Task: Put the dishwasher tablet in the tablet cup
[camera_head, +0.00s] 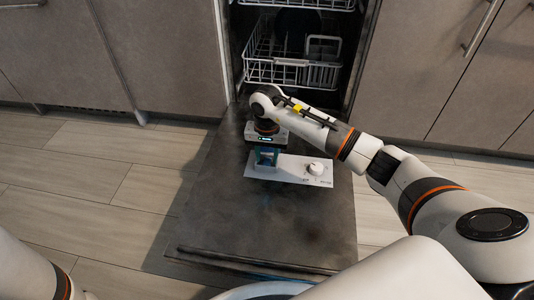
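The dishwasher door lies open and flat, and a pale dispenser panel (300,176) with a round white knob (316,168) is set in it. My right gripper (266,158) points down over the left end of this panel. A small blue-green patch shows between and around its fingers; I cannot tell if this is the tablet, the cup or part of the fingers. The tablet cup is not clearly visible and may be hidden by the gripper. Whether the fingers are shut on something is too small to tell. My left gripper is out of view.
The open dishwasher door (255,225) is dark and bare in front of the panel. A white wire rack (275,68) with a cutlery basket (323,62) stands inside the dishwasher behind my gripper. Grey cabinets flank the opening, and the wooden floor (90,215) at left is clear.

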